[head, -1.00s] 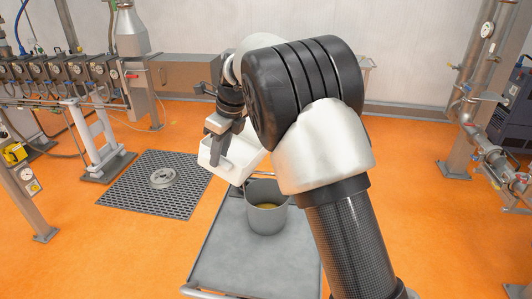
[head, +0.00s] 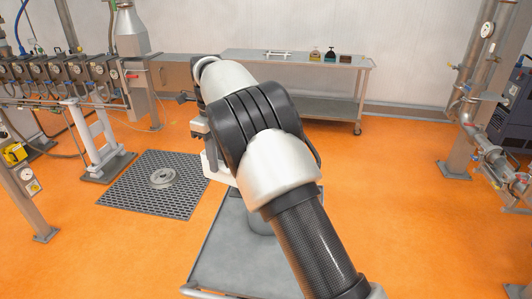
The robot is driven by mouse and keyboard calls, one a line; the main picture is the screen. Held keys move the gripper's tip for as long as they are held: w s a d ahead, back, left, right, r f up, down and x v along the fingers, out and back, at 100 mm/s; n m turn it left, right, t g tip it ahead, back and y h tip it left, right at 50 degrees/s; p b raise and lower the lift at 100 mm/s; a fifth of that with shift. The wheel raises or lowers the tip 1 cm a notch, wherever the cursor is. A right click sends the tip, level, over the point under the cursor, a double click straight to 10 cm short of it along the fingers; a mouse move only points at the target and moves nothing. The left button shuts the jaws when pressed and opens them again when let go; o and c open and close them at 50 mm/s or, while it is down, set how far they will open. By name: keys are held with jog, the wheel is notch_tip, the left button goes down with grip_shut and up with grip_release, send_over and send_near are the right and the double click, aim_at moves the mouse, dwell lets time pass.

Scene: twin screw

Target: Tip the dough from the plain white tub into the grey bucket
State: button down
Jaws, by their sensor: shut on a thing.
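The plain white tub (head: 216,172) shows only as a pale sliver left of my arm, which hides the rest of it. My gripper (head: 210,155) is shut on the tub, above the far left part of the cart; its fingers are partly hidden by my arm. The grey bucket (head: 262,226) stands on the cart, with only a lower bit of its wall showing below my arm. The bucket's mouth and contents are hidden, and so is the inside of the tub. I cannot tell whether the tub is tilted or where its dough is.
The grey cart (head: 225,262) has bare top at its front and left. A black floor grate (head: 130,190) with a round metal disc (head: 163,178) lies to the left. A steel table (head: 300,65) with small bottles stands at the back wall.

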jog(key=shift+r, duration=0.1)
jog(key=shift+r, duration=1.45)
jog(key=shift+d, duration=0.1)
